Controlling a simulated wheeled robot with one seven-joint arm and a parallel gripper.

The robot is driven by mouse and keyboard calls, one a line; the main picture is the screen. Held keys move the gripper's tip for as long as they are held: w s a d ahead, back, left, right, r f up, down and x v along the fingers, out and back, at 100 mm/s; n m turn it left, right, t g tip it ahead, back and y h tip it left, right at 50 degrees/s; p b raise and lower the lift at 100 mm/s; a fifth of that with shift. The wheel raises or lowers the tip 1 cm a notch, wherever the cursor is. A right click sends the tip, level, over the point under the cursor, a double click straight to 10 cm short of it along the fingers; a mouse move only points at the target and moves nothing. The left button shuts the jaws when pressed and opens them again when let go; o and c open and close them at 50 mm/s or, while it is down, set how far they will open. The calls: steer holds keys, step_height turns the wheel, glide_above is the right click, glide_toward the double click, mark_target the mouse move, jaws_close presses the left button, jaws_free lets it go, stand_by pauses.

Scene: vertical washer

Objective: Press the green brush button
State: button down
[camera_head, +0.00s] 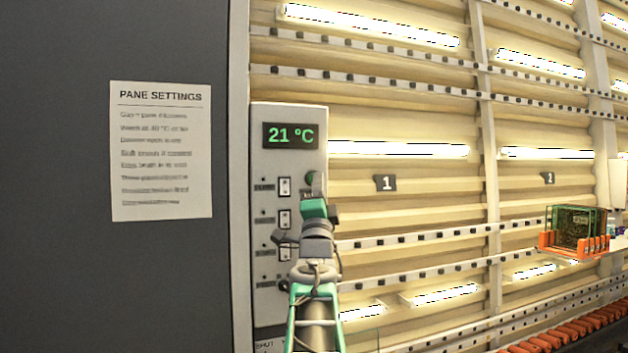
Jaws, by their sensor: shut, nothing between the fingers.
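The control panel (290,112) is a tall light-grey box with a green 21 °C display near its top. A small round dark-green button (310,177) shows on its right side, level with the top white switch. I take it for the green brush button, though its label is too small to read. My gripper (313,205), seen from behind, is just below the button in the picture and partly overlaps the panel. It is shut, with nothing seen in it. Its fingertips are mostly hidden, so I cannot tell whether they touch the button or panel.
Several white rocker switches (284,219) run down the panel's left half. A dark wall with a PANE SETTINGS sheet (161,150) is at left. Slatted, lit washer racks stretch right, with an orange rack (548,247) holding a pane.

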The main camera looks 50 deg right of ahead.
steer(key=shift+w, duration=0.1)
steer(key=shift+w+d, duration=0.2)
steer(key=shift+w, duration=0.1)
steer(key=shift+w+d, duration=0.25)
steer(key=shift+w, duration=0.1)
stand_by(0.8)
steer(key=shift+f+b, duration=0.1)
steer(key=shift+b, duration=0.25)
steer(key=shift+s+a+b, duration=0.45)
steer(key=shift+s+b, duration=0.25)
steer(key=shift+b, duration=0.25)
